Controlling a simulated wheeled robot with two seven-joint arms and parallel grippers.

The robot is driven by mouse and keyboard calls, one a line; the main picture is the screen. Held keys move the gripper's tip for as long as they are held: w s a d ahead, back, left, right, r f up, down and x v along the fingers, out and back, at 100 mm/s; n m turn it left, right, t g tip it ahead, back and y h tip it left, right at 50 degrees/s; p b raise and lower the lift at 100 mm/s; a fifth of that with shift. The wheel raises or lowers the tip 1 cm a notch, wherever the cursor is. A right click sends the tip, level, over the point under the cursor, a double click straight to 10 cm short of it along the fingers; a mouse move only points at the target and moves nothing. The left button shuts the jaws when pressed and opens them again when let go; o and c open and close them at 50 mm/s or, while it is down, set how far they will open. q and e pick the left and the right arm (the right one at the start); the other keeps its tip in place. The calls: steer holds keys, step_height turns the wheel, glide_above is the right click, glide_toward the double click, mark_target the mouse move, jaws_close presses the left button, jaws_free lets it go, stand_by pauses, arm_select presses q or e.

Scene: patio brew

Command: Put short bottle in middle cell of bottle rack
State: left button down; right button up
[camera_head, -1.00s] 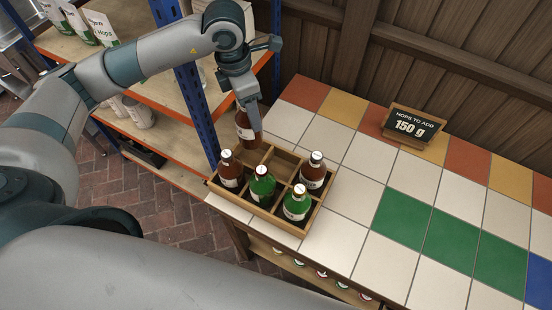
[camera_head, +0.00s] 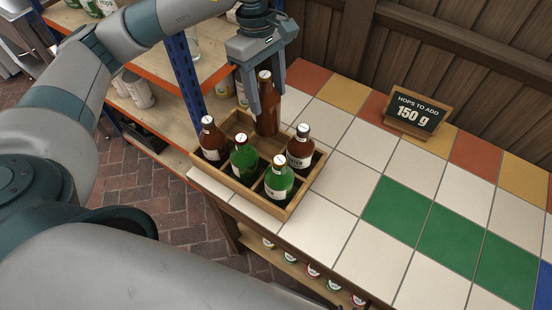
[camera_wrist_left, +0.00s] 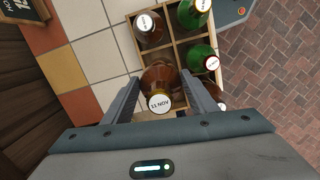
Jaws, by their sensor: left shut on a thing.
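My left gripper (camera_head: 266,98) points down and is shut on a brown bottle (camera_head: 266,116) with a white cap. The bottle is upright over the back row of the wooden bottle rack (camera_head: 238,184), around its middle cell. I cannot tell whether its base is below the rim. In the left wrist view, the held bottle (camera_wrist_left: 158,84) sits between the two fingers, its cap facing the camera, over the rack's edge. The rack also holds a brown bottle (camera_head: 212,142) at left, two green bottles (camera_head: 243,160) in the front row and a brown bottle (camera_head: 300,150) at right.
The rack stands near the left end of a tiled counter (camera_head: 340,200). A small sign (camera_head: 415,113) stands at the back, against a wooden fence. Shelving with a blue post (camera_head: 185,75) is close on the left. The tiles to the right are clear.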

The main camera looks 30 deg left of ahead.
mark_target(268, 112)
arm_select(q)
steer(key=shift+d+m, duration=0.15)
steer(key=shift+m, duration=0.15)
arm_select(e)
steer(key=shift+w+r, duration=0.15)
steer(key=shift+w, duration=0.25)
